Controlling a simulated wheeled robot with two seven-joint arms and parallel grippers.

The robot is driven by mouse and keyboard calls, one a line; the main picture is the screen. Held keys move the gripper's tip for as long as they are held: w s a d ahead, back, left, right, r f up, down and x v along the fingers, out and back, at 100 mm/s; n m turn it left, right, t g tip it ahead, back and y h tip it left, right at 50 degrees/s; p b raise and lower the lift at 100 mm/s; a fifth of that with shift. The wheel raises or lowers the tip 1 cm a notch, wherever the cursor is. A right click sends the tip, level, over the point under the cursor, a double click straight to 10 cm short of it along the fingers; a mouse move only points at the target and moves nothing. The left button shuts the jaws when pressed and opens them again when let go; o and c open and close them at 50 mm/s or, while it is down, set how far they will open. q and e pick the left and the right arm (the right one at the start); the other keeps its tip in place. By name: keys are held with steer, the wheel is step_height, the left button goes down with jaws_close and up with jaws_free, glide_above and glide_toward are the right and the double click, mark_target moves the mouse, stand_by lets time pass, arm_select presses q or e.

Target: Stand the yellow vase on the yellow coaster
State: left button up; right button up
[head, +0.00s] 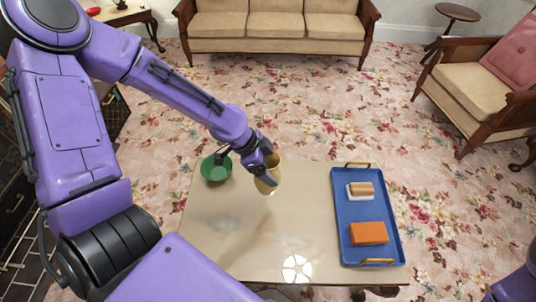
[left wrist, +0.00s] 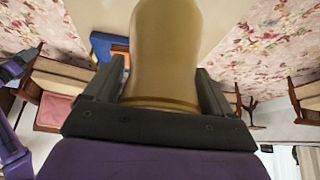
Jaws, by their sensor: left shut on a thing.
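The yellow vase (head: 269,184) is a dull gold-tan. It is between the fingers of my left gripper (head: 263,166), which is shut on it, over the back middle of the low table. In the left wrist view the smooth vase (left wrist: 165,50) fills the middle, with a darker band near the jaws. The dark fingers of the left gripper (left wrist: 160,88) lie on both sides of it. I cannot tell whether the vase touches the table. I cannot make out the yellow coaster in either view. My right gripper is out of view.
The beige table (head: 225,235) holds a green bowl (head: 216,168) just left of the vase. A blue tray (head: 372,208) with yellow handles lies at the right, holding an orange block (head: 369,233) and a tan-and-white item (head: 360,190). A white patterned patch (head: 296,268) shows at the front.

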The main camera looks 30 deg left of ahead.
arm_select(q)
steer(key=w+a+f+b, duration=0.2)
steer(key=w+a+f, duration=0.4)
steer(key=w+f, duration=0.4)
steer(key=shift+a+f+b, duration=0.35)
steer(key=shift+f+b, duration=0.05)
steer(key=shift+f, duration=0.5)
steer(key=shift+f, duration=0.1)
steer(key=o, duration=0.9)
steer(key=shift+s+f, duration=0.1)
steer(key=shift+o, duration=1.1)
steer(key=p+v, duration=0.3)
steer(key=v, duration=0.9)
steer(key=shift+r, duration=0.2)
